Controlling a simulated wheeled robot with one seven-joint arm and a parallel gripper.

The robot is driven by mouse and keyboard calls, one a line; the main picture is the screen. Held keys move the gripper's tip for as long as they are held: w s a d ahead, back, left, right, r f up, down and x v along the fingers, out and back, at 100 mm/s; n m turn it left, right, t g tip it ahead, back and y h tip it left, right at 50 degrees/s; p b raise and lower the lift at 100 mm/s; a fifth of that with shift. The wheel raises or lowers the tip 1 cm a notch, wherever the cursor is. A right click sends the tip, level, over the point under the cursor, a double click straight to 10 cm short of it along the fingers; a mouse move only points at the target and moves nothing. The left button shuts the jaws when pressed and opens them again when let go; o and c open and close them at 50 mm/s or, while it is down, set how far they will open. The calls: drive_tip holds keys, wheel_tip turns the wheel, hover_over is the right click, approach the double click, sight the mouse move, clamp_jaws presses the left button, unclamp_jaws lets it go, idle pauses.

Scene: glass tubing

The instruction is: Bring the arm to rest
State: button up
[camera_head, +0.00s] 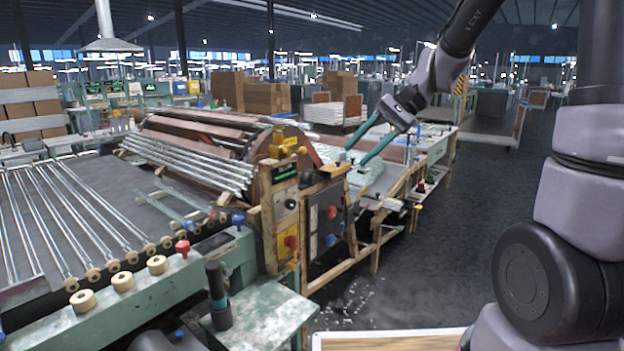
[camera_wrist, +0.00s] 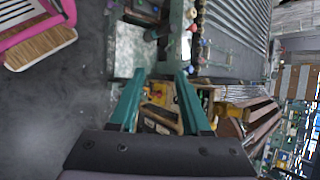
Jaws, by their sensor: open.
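My gripper (camera_head: 352,157) hangs in the air in the head view, its two teal fingers spread apart with nothing between them. It is above and just beyond the control box (camera_head: 326,222) at the end of the glass-tubing machine. In the wrist view my gripper (camera_wrist: 159,78) is also open and empty, and the wooden-framed control box (camera_wrist: 160,112) shows below and between the fingers. My arm comes down from the upper right of the head view.
Glass tubes (camera_head: 60,215) lie on the conveyor at left, with more on the brown drum (camera_head: 200,140). A dark cylinder (camera_head: 218,297) stands on a green side table (camera_head: 265,318). The grey floor (camera_head: 470,240) at right is clear. A pink-edged wooden item (camera_wrist: 38,40) shows in the wrist view.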

drive_tip(key=s+d+r+n+t+h, duration=0.2)
drive_tip(key=s+d+r+t+h, duration=0.4)
drive_tip(key=s+d+r, duration=0.3)
drive_tip(key=s+d+t, duration=0.1)
drive_tip(key=s+d, duration=0.2)
drive_tip(key=d, duration=0.2)
drive_tip(key=shift+s+t+h, duration=0.3)
drive_tip(key=shift+s, duration=0.1)
idle(1.9)
